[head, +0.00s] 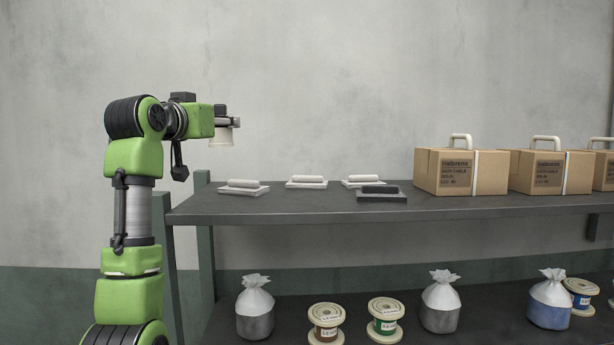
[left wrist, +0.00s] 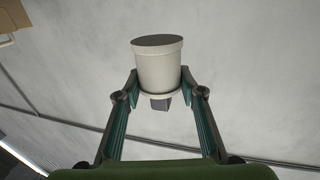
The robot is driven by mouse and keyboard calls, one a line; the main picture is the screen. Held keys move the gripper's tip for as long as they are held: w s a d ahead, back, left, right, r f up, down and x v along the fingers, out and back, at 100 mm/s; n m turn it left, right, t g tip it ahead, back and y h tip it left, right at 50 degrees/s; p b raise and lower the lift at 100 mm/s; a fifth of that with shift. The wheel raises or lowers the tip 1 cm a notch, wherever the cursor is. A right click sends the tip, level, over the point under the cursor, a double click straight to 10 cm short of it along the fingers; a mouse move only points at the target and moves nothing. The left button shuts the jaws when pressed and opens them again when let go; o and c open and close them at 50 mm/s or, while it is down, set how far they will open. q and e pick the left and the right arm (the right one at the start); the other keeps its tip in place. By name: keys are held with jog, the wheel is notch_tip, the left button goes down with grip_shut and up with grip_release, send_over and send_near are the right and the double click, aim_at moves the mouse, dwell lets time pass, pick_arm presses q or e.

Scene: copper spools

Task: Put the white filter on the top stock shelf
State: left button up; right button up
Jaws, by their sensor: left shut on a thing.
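The white filter (left wrist: 158,68) is a short off-white cylinder with a rim and a dark end face. My left gripper (left wrist: 159,85) is shut on it, with one finger on each side. In the head view my left gripper (head: 221,113) points right and holds the filter (head: 221,136) in the air, above and left of the top stock shelf (head: 300,208). The filter is not touching the shelf. My right gripper is not in view.
On the top shelf stand white blocks with roller-like tops (head: 243,186), a dark one (head: 381,194) and cardboard boxes with handles (head: 460,172). The lower shelf (head: 285,327) holds wrapped bags (head: 441,303) and wire spools (head: 385,318). The shelf's front left strip is bare.

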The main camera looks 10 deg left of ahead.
pick_arm(q)
jog(key=w+d+f+p, duration=0.2)
jog(key=d+f, duration=0.1)
jog(key=w+d+f+p, duration=0.2)
jog(key=d+f, duration=0.2)
jog(key=w+d+f+p, duration=0.2)
jog(key=d+f, duration=0.1)
jog(key=d, duration=0.1)
jog(key=shift+d+f+p, duration=0.25)
jog(key=shift+p, duration=0.1)
jog(key=shift+w+d+f+p, duration=0.1)
jog(key=shift+f+p, duration=0.7)
jog(key=shift+f, duration=0.6)
jog(key=o, duration=1.1)
jog(key=shift+o, duration=0.2)
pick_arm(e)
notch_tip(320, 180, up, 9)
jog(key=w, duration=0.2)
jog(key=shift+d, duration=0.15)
